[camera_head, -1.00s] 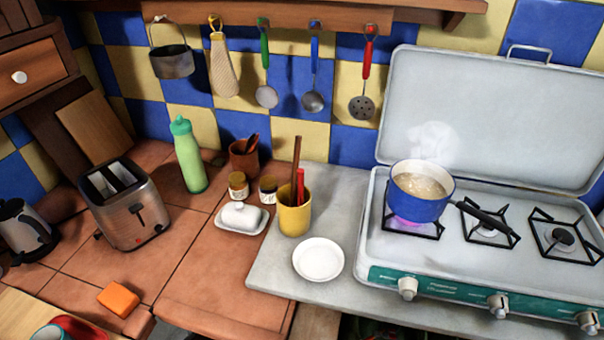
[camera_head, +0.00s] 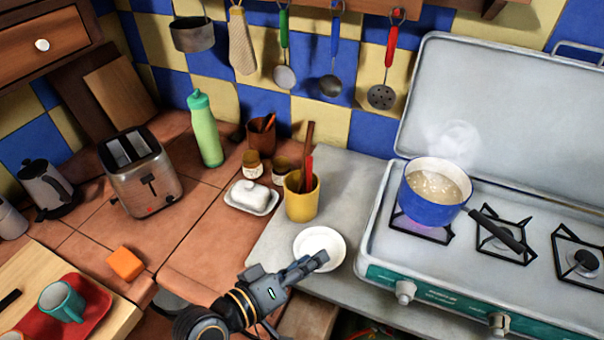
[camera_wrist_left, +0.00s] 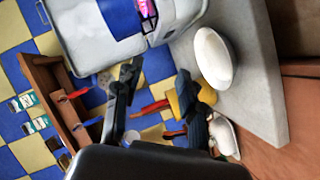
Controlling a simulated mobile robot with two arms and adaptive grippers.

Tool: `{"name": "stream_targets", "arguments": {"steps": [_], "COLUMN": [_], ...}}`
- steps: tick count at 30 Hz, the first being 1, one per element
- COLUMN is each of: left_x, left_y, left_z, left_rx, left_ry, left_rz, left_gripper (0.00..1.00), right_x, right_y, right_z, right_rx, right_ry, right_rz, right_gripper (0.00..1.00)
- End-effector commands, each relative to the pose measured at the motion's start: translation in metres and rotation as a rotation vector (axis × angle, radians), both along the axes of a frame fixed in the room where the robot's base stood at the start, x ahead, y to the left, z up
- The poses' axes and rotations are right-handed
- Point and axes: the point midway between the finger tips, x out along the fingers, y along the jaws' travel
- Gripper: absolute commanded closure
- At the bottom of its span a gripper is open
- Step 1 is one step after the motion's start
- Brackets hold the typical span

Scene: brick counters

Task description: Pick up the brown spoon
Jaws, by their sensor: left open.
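The brown spoon (camera_head: 308,145) stands handle up in a yellow cup (camera_head: 302,203), beside a red-handled utensil (camera_head: 307,175). Its lower end is hidden in the cup. The cup stands near the left edge of the grey counter. My left gripper (camera_head: 308,264) is open and empty, in front of the cup and over the near part of a white plate (camera_head: 316,238). In the left wrist view the yellow cup (camera_wrist_left: 176,107) and the red utensil (camera_wrist_left: 155,107) show between the spread fingers (camera_wrist_left: 155,92). I cannot clearly make out the brown spoon there. My right gripper is not seen.
A white butter dish (camera_head: 252,197), two small jars and a brown pot (camera_head: 261,137) stand left of the cup. A steaming blue pot (camera_head: 434,208) is on the stove at the right. Ladles hang on the wall behind.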

Motion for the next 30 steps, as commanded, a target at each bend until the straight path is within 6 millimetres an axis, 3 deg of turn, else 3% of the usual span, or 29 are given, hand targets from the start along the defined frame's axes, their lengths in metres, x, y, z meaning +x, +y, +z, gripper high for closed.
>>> {"name": "stream_targets", "arguments": {"steps": [3, 6, 9, 12, 16, 21, 25, 30], "left_x": [0.022, 0.040, 0.059, 0.080, 0.106, 0.128, 0.134, 0.143], "left_y": [-0.026, -0.032, -0.028, -0.019, -0.007, -0.002, -0.003, -0.003], "left_z": [0.055, 0.096, 0.124, 0.137, 0.129, 0.093, 0.069, 0.058], "left_rx": [-0.353, -0.665, -0.965, -1.247, -1.565, -1.845, -1.944, -1.980], "left_ry": [-0.021, 0.008, 0.070, 0.167, 0.326, 0.524, 0.613, 0.649], "left_rz": [0.045, 0.098, 0.162, 0.242, 0.382, 0.593, 0.715, 0.774], "left_gripper": [0.60, 0.60, 0.60, 0.60, 0.60, 0.60, 0.60, 0.60], "right_x": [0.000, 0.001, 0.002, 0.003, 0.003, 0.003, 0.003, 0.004], "right_y": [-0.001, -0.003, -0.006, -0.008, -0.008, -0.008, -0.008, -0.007], "right_z": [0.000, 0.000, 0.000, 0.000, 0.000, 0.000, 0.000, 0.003], "right_rx": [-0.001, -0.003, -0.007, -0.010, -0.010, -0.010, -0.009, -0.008], "right_ry": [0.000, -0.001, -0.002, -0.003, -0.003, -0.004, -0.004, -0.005], "right_rz": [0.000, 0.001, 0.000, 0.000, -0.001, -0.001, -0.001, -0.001], "right_gripper": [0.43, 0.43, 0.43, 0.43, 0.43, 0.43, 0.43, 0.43]}}
